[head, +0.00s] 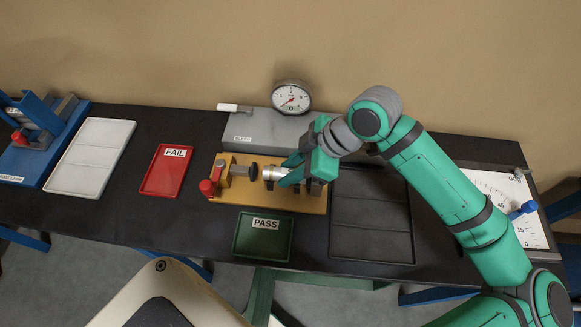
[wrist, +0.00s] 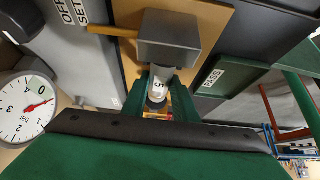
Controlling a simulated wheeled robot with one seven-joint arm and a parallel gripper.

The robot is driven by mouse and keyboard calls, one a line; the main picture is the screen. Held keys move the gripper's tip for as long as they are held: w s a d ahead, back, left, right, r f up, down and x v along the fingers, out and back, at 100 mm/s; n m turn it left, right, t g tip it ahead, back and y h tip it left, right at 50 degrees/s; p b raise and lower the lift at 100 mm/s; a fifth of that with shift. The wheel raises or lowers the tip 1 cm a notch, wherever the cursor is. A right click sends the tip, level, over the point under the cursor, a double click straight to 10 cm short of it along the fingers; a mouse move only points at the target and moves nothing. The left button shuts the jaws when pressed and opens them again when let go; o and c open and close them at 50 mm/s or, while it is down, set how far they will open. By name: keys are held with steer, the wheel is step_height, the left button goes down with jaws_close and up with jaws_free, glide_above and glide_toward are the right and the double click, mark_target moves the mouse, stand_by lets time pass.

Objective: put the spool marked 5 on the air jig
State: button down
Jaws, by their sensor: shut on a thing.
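My gripper (head: 287,176) is shut on the spool marked 5 (wrist: 157,86), whose label shows between the green fingers in the wrist view. In the head view the pale spool (head: 270,173) lies sideways over the air jig (head: 233,204), which has a tan base. The spool is in line with the jig's black pad (head: 252,172) and close to it; I cannot tell whether they touch. A grey block (wrist: 168,38) of the jig lies close to the spool's other end in the wrist view. The jig's red knob (head: 207,188) is at its left. My fingers partly hide the spool.
A round pressure gauge (head: 291,97) stands on a grey box (head: 250,130) behind the jig. A green PASS tray (head: 263,250) is in front, a red FAIL tray (head: 166,181) to the left. A dark divided tray (head: 370,244) is at right, a white tray (head: 77,184) farther left.

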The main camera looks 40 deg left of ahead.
steer(key=c, duration=1.3)
jaws_free()
steer(key=shift+c, duration=0.2)
steer(key=v, duration=1)
steer(key=shift+w+d+r, duration=0.15)
steer(key=shift+d+r, duration=0.05)
steer(key=shift+r, duration=0.15)
